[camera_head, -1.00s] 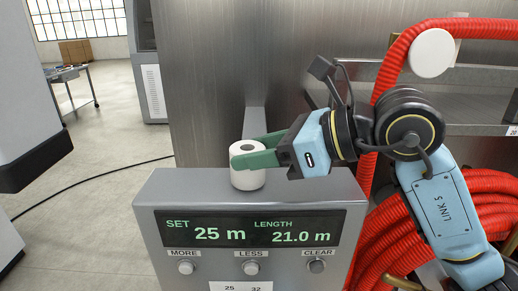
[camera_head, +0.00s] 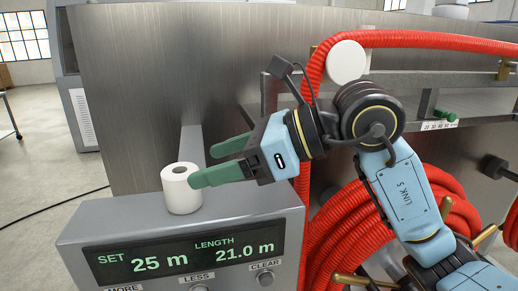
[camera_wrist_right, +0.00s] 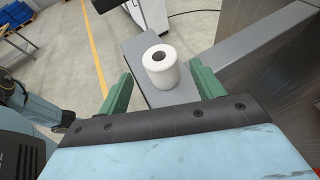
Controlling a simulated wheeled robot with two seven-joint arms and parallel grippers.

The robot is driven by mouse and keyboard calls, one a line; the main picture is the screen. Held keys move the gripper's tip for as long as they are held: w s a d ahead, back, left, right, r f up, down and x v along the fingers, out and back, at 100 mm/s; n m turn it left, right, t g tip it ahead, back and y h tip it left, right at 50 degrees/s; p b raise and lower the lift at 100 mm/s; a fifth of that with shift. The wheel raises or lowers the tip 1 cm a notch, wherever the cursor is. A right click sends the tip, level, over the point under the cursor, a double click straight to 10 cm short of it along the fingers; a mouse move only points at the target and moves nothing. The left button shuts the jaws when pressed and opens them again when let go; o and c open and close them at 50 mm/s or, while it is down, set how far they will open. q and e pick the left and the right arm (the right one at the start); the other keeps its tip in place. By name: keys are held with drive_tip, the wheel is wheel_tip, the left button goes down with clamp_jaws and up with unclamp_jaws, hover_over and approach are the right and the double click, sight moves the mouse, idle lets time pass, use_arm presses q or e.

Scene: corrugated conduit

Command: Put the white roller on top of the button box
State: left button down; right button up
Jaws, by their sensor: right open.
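The white roller (camera_head: 181,190) stands upright on the top of the grey button box (camera_head: 235,214), near its left part. My right gripper (camera_head: 215,160) is open to the right of the roller, its green fingers pointing left. In the head view the near fingertip overlaps the roller's right edge; I cannot tell if it touches. In the right wrist view the roller (camera_wrist_right: 160,67) stands on the box top just beyond and between the spread fingertips (camera_wrist_right: 162,82), with nothing held. My left gripper is not in view.
The box display reads SET 25 m and LENGTH 21.0 m. A tall metal panel (camera_head: 140,120) rises behind the box. Red corrugated conduit (camera_head: 330,240) is coiled at the right and runs along the top. A white disc (camera_head: 346,61) sits above my right arm. Open floor lies left.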

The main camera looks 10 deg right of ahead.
drive_tip(key=v, duration=0.7)
drive_tip(key=shift+b, duration=0.4)
